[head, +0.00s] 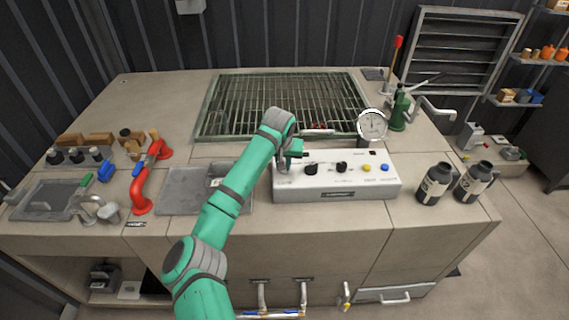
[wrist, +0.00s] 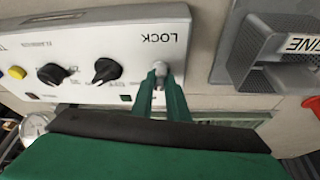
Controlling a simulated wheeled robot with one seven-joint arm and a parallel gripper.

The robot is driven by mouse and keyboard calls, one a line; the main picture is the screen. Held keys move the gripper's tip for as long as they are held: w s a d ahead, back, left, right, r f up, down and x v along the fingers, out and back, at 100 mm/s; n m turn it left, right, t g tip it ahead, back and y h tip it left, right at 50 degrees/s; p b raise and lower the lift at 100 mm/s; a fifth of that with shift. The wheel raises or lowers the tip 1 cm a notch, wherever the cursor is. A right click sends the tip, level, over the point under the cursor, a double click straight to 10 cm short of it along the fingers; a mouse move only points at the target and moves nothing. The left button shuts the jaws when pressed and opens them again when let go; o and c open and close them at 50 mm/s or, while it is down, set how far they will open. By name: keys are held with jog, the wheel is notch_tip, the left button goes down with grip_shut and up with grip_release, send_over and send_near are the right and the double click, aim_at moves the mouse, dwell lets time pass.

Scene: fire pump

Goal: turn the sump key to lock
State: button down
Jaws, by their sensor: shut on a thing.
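The sump key (wrist: 159,69) is a small grey metal piece on the white control box (head: 335,190), near the box's left end in the head view. In the wrist view it sits beside the printed word LOCK, which reads upside down. My gripper (wrist: 160,88) is shut on the key, with one green finger on each side of it. In the head view my gripper (head: 287,158) is over the left end of the box, and my wrist and fingers largely hide the key. The key's exact angle cannot be told.
Two black knobs (head: 311,169) (head: 341,167) and yellow (head: 366,168) and blue (head: 385,167) buttons are right of the key. A metal grate (head: 240,110) and gauge (head: 371,124) lie behind. A grey plate (head: 185,190) is left; two dark bottles (head: 435,183) (head: 475,180) stand right.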

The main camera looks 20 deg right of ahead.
jog(key=m+h, duration=0.1)
jog(key=m, duration=0.2)
jog(key=shift+w+a+g, duration=0.1)
jog(key=shift+g, duration=0.3)
jog(key=m+g+h, duration=0.1)
jog(key=m, duration=0.4)
jog(key=shift+w, duration=0.1)
jog(key=m+g, duration=0.1)
jog(key=m, duration=0.2)
jog(key=shift+w+r+m+g+h, duration=0.1)
jog(key=shift+w+m+g+h, duration=0.05)
jog(key=shift+m+g+h, duration=0.2)
jog(key=shift+w+m+g, duration=0.1)
jog(key=shift+m+g, duration=0.75)
jog(key=shift+m, duration=1.1)
jog(key=c, duration=1.7)
grip_release()
jog(key=shift+a, duration=0.1)
